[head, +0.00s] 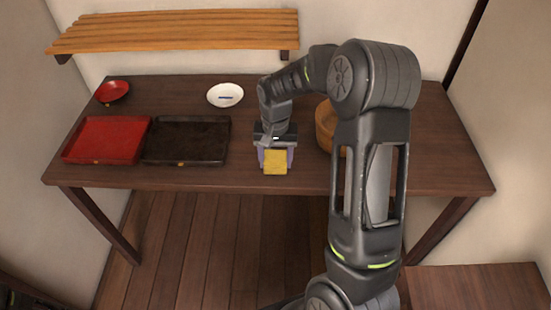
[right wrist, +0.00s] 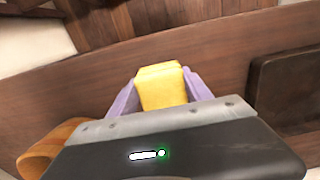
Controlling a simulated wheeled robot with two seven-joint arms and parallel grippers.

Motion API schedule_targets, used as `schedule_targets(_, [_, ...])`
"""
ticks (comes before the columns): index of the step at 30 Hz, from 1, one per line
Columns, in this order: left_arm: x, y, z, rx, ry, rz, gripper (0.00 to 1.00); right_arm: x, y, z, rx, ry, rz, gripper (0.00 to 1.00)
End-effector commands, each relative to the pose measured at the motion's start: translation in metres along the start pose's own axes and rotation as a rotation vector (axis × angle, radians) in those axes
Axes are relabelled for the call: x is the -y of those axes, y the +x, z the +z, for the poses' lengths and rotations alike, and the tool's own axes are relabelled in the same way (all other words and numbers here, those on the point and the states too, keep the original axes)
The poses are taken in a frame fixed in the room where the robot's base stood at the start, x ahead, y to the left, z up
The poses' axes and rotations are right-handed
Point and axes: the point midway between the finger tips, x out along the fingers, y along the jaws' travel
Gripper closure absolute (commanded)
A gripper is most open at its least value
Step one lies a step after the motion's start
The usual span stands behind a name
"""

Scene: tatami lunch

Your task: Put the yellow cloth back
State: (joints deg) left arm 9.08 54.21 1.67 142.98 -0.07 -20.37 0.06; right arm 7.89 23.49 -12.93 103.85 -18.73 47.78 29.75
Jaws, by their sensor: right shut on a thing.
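The yellow cloth (head: 275,163) is a small folded block at the front edge of the dark wooden table (head: 300,182). My right gripper (head: 275,158) is shut on it, with a purple finger on each side. In the right wrist view the cloth (right wrist: 161,86) sits between the two purple fingers (right wrist: 160,95). I cannot tell whether the cloth touches the tabletop. My left gripper is not in view.
A red tray (head: 107,157) and a black tray (head: 186,159) lie left of my gripper. Behind them are a red bowl (head: 112,91) and a white dish (head: 225,101). A wooden tub (head: 325,125), partly hidden by my arm, stands right. A slatted shelf (head: 175,30) hangs above.

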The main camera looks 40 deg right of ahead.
Motion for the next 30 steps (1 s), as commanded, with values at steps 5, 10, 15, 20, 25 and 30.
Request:
schedule_targets(5, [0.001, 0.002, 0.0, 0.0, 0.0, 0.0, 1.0, 0.0, 0.002, 0.0, 0.0, 0.0, 0.0, 0.34])
schedule_targets(10, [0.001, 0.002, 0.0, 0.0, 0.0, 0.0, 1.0, 0.0, 0.002, 0.0, 0.0, 0.0, 0.0, 0.21])
schedule_targets(15, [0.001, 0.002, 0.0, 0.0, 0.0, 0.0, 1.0, 0.0, 0.002, 0.0, 0.0, 0.0, 0.0, 0.21])
schedule_targets(20, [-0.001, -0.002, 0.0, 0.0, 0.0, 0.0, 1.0, 0.0, -0.002, 0.0, 0.0, 0.0, 0.0, 0.21])
schedule_targets(25, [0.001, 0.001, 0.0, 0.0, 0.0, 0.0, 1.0, 0.001, -0.017, -0.001, -0.004, 0.0, -0.002, 0.21])
schedule_targets(30, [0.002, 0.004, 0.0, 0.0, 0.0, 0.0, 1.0, 0.001, -0.049, -0.001, -0.005, 0.0, -0.003, 0.21])
